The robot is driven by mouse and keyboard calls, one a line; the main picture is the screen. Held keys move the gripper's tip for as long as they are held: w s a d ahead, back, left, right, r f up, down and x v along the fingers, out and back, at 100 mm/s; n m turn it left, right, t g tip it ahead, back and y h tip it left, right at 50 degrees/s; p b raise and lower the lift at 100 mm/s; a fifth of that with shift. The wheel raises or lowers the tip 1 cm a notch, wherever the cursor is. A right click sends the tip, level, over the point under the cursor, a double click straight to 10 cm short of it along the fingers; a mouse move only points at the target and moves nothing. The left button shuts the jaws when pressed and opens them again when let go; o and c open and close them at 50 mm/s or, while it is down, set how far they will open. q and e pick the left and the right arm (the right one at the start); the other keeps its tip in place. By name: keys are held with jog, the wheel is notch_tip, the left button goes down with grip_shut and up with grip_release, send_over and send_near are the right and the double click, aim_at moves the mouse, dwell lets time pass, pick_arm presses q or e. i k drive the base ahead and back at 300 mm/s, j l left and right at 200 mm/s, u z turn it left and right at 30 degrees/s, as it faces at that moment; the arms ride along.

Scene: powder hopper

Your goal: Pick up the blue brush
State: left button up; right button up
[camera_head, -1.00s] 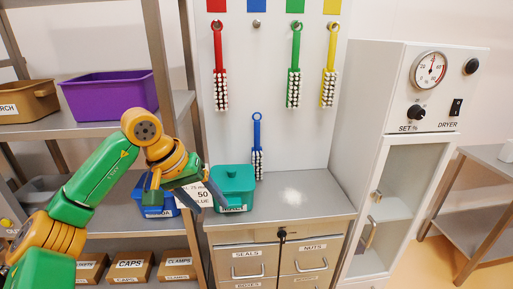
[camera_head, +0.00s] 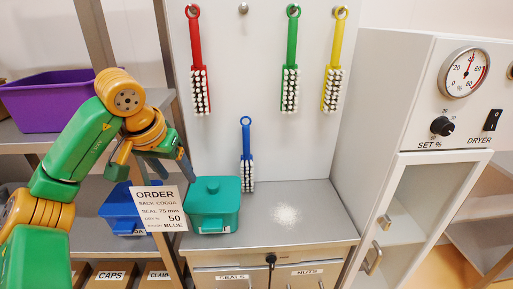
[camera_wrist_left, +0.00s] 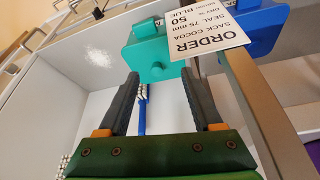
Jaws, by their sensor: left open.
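The blue brush (camera_head: 247,158) stands upright against the white back panel on the steel cabinet top, its ring handle up and its white bristles down. It is just right of and partly behind the teal lidded box. My left gripper (camera_head: 187,172) is open and empty, to the left of the brush and above the teal box's left side. In the left wrist view the brush's blue handle (camera_wrist_left: 142,115) shows between the open fingers of my left gripper (camera_wrist_left: 163,90), beyond them and apart from them. My right gripper is not in view.
The teal box (camera_head: 212,207) stands close beside the brush. An order card (camera_head: 158,209) hangs before a blue bin (camera_head: 120,208). Red (camera_head: 199,75), green (camera_head: 290,75) and yellow (camera_head: 334,75) brushes hang above. The cabinet top (camera_head: 300,215) is clear to the right.

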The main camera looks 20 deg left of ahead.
aim_at(247, 168)
jog(key=i, duration=0.95)
